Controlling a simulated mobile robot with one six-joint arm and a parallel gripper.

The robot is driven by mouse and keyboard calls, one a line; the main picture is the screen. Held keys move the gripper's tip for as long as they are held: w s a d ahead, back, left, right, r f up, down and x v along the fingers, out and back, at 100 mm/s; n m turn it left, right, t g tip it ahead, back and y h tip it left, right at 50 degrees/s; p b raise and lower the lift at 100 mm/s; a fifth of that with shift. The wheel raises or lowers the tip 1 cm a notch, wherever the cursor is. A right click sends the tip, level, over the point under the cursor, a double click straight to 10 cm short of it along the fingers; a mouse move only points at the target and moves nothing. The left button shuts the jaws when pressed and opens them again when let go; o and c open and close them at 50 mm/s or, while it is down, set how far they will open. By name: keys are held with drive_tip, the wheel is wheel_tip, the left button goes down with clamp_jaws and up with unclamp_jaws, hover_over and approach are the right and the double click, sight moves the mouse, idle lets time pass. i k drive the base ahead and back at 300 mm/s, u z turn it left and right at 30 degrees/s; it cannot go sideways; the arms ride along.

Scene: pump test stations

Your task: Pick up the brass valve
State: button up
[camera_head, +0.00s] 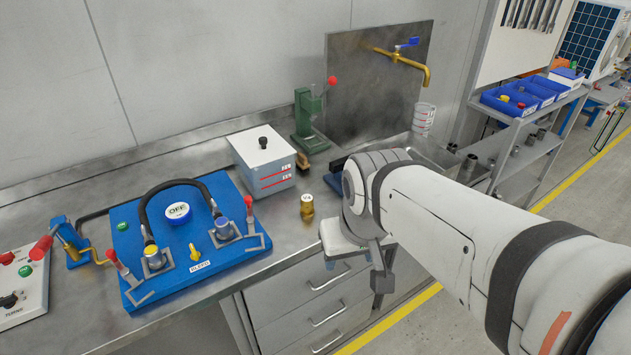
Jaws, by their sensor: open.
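A small brass cylinder with a pale top, which looks like the brass valve (307,206), stands upright on the steel counter near its front edge, to the right of the blue panel. My gripper (357,272) is to the right of it and hangs by the counter's front edge, over the drawers. It is open, with nothing seen between its fingers. It is apart from the brass piece in the picture. My arm partly hides the gripper.
The blue panel (130,270) with a black hose and red-tipped levers lies left. A grey-white box (262,160) stands behind the brass piece. A green press (308,120) and a brass tap (405,60) are at the back. Drawers (320,310) are below the counter.

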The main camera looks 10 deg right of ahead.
sight(306, 207)
drive_tip(key=u, duration=2.6)
drive_tip(key=k, duration=0.8)
drive_tip(key=z, duration=2.05)
drive_tip(key=i, duration=0.95)
drive_tip(key=u, duration=0.1)
